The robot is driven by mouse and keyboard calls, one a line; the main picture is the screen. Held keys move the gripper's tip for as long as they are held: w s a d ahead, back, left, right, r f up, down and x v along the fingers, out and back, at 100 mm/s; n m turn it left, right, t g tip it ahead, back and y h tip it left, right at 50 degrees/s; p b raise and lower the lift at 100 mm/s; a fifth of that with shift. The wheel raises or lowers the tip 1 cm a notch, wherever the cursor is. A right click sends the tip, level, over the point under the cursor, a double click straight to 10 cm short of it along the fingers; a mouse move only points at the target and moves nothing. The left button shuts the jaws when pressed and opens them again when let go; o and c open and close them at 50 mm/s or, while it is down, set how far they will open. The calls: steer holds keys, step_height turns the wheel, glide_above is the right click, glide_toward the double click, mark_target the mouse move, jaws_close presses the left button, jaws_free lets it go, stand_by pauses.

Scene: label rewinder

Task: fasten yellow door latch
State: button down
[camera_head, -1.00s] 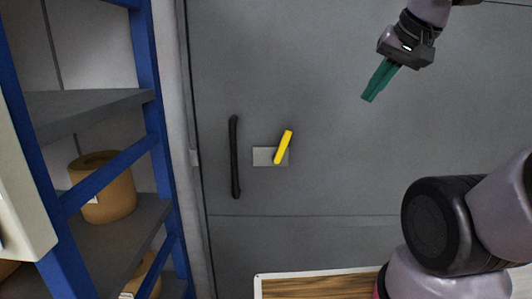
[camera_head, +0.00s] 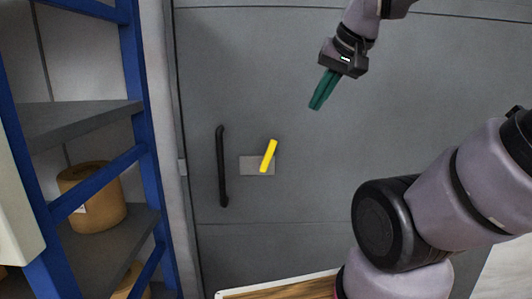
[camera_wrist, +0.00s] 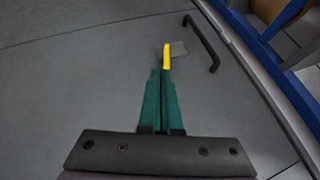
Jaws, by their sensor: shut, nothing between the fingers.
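The yellow door latch (camera_head: 269,156) is a short bar on a light grey plate (camera_head: 247,166) on the grey door. It stands tilted, its top leaning right in the head view. It also shows in the wrist view (camera_wrist: 167,57), just past my fingertips in the picture. My gripper (camera_head: 316,106) has green fingers, shut and empty, pointing down-left. It is above and right of the latch in the head view, apart from it. In the wrist view the fingers (camera_wrist: 162,75) overlap the lower end of the latch, so I cannot tell the exact gap.
A black vertical door handle (camera_head: 221,166) is left of the latch. A blue-framed shelf rack (camera_head: 143,120) with a brown roll (camera_head: 92,196) stands at the left. A wooden-topped surface (camera_head: 280,290) is at the bottom. The door right of the latch is clear.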

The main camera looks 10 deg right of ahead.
steer(key=w+a+f+g+h, duration=0.1)
steer(key=w+a+h, duration=0.1)
steer(key=w+a, duration=0.3)
steer(key=w+a+f+g+h, duration=0.1)
steer(key=w+a+h, duration=0.2)
steer(key=w, duration=0.6)
steer(key=w+a+f+g+h, duration=0.2)
steer(key=w+a, duration=0.5)
steer(key=shift+w+a+n, duration=0.25)
steer(key=shift+w+n, duration=0.05)
steer(key=shift+n, duration=0.1)
glide_toward(268, 156)
steer(key=w, duration=0.2)
steer(key=w+a, duration=0.1)
steer(key=shift+w+f, duration=0.25)
steer(key=shift+f, duration=0.05)
steer(key=shift+s+d+f, duration=0.1)
steer(key=shift+s+d, duration=0.05)
steer(key=shift+d, duration=0.45)
steer(key=shift+s+d+f, duration=0.1)
steer(key=shift+s+d, duration=0.05)
steer(key=shift+d, duration=0.45)
steer(key=shift+s+d+f, duration=0.1)
steer(key=shift+d+f, duration=0.15)
steer(key=shift+d, duration=0.3)
